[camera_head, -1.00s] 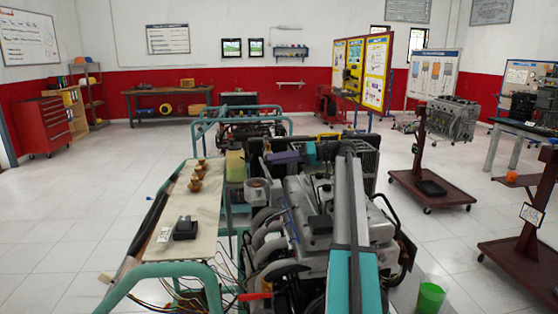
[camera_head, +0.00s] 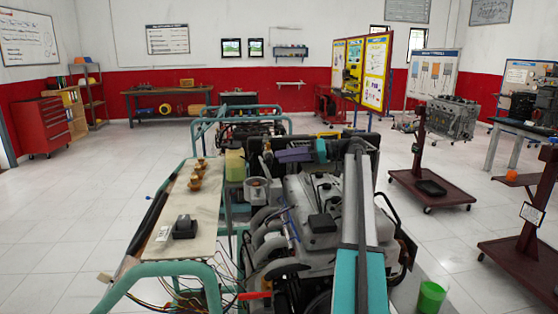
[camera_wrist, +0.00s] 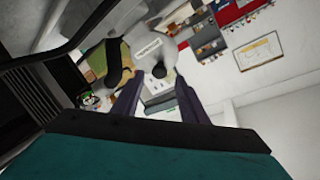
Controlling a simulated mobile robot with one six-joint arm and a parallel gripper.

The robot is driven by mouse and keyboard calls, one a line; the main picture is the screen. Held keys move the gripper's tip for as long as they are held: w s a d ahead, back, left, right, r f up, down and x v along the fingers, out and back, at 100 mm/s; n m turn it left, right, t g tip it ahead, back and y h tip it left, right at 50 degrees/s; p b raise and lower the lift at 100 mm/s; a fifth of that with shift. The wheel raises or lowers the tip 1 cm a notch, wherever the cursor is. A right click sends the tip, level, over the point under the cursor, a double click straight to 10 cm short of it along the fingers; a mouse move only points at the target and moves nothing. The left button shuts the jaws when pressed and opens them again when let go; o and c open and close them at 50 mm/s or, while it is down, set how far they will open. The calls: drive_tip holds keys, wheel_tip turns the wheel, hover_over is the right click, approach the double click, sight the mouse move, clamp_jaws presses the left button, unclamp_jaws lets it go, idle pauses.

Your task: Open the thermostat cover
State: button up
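My gripper (camera_head: 280,156) is above the far end of the engine (camera_head: 310,215) in the head view, with its purple fingers pointing left. I cannot clearly identify the thermostat cover. A grey round housing (camera_head: 256,190) at the engine's left side may carry it. A pale grey rounded part with a dark opening (camera_wrist: 160,66) lies beyond the fingertips in the wrist view and may be the same housing; no finger visibly touches it.
A board (camera_head: 180,215) left of the engine carries several brass pieces (camera_head: 197,175), a black device (camera_head: 185,227) and a white card. A green cup (camera_head: 431,296) stands at front right. Open floor lies left.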

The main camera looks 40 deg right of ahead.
drive_tip(key=b+v, duration=0.1)
drive_tip(key=v, duration=0.9)
drive_tip(key=shift+s, duration=0.15)
